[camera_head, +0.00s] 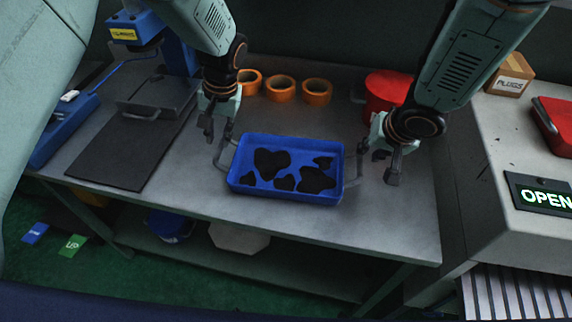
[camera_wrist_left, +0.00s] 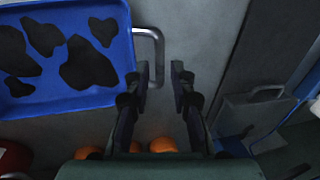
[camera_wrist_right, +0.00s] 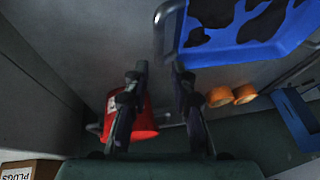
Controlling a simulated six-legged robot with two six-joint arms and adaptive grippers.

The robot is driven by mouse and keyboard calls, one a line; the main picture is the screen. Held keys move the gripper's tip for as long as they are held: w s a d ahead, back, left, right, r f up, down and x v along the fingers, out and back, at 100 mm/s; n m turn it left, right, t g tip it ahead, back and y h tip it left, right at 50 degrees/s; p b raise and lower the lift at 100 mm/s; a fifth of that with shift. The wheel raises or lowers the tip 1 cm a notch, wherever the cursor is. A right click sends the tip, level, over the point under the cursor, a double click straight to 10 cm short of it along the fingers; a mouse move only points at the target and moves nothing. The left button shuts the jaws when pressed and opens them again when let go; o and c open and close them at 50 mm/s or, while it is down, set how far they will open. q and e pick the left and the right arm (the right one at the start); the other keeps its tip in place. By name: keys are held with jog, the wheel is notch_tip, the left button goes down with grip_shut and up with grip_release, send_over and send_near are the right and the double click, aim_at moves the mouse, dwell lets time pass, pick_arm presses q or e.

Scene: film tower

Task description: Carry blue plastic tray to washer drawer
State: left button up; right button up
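The blue plastic tray (camera_head: 285,143) with dark blotches lies flat on the grey bench, a wire handle at each end. My left gripper (camera_head: 218,133) is open at its left handle (camera_head: 222,155); the left wrist view shows the handle (camera_wrist_left: 160,48) between or just beyond the fingertips (camera_wrist_left: 160,70). My right gripper (camera_head: 378,163) is open at the right handle (camera_head: 351,165); the right wrist view shows the handle (camera_wrist_right: 158,35) in line with the gap between the fingertips (camera_wrist_right: 159,68). Contact is unclear. A machine (camera_head: 500,210) with a lit OPEN sign (camera_head: 545,197) stands right; its drawer is not clearly visible.
Several orange rings (camera_head: 281,88) and a red pot (camera_head: 388,88) stand behind the tray. A dark mat (camera_head: 125,150) and blue device (camera_head: 180,50) are left. A PLUGS box (camera_head: 510,75) and red container (camera_head: 554,125) sit on the machine. The bench front is clear.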

aim_at(218, 153)
jog(key=shift+s, duration=0.1)
